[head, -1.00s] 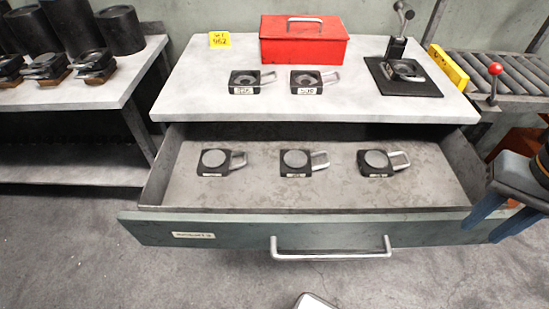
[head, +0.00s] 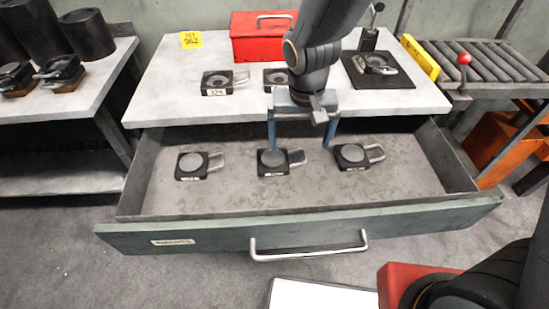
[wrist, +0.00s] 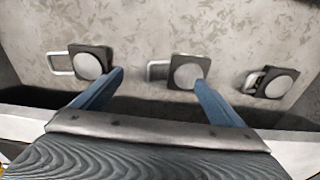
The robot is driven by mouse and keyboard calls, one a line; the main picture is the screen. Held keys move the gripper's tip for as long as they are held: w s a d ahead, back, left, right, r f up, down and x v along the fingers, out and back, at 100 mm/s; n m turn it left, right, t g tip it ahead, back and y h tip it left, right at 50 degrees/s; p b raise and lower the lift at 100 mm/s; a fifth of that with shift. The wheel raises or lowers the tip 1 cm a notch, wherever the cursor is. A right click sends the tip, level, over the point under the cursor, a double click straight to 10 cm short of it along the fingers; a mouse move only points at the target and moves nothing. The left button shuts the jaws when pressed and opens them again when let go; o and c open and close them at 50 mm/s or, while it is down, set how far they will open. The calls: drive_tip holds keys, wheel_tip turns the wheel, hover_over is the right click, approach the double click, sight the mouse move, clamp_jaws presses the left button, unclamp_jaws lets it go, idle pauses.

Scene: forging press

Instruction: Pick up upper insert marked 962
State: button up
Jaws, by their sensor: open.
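Three black inserts with round grey faces and metal loop handles lie in the open drawer: a left one (head: 192,165), a middle one (head: 271,162) and a right one (head: 352,156). Their front labels are too small to read, so I cannot tell which is 962. All three show in the wrist view, the middle one (wrist: 186,73) between my fingers and the right one (wrist: 90,63) beside a fingertip. My gripper (head: 300,143) is open and empty, pointing down over the drawer around the middle insert's handle and the gap to the right one.
A yellow sign (head: 191,40) reads SET 962 on the tabletop. Two inserts stand there, one labelled apparently 329 (head: 217,82), the other (head: 275,76) partly behind my gripper. A red toolbox (head: 258,42) and black plate (head: 398,78) are behind. The drawer front (head: 210,238) rises before the inserts.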

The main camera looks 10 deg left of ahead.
approach(273, 157)
drive_tip(key=shift+s+d+f+n, duration=0.15)
drive_tip(key=shift+s+d+f, duration=0.1)
drive_tip(key=shift+f, duration=0.15)
drive_tip(key=shift+s+d+f+n, duration=0.15)
drive_tip(key=shift+s+d+f, duration=0.05)
drive_tip(key=shift+f, duration=0.15)
drive_tip(key=shift+w+a+f+p, duration=0.2)
drive_tip(key=shift+w+f, duration=0.1)
drive_tip(key=shift+f, duration=0.95)
drive_tip(key=shift+w+a+f+p, duration=0.15)
drive_tip(key=shift+w+f, duration=0.1)
drive_tip(key=shift+f, duration=1)
drive_tip(key=shift+w+a+f+p, duration=0.1)
drive_tip(key=shift+w+f+p, duration=0.15)
drive_tip(key=shift+f, duration=0.95)
drive_tip(key=shift+c, duration=0.2)
drive_tip(key=shift+w, duration=0.1)
drive_tip(key=c, duration=2.1)
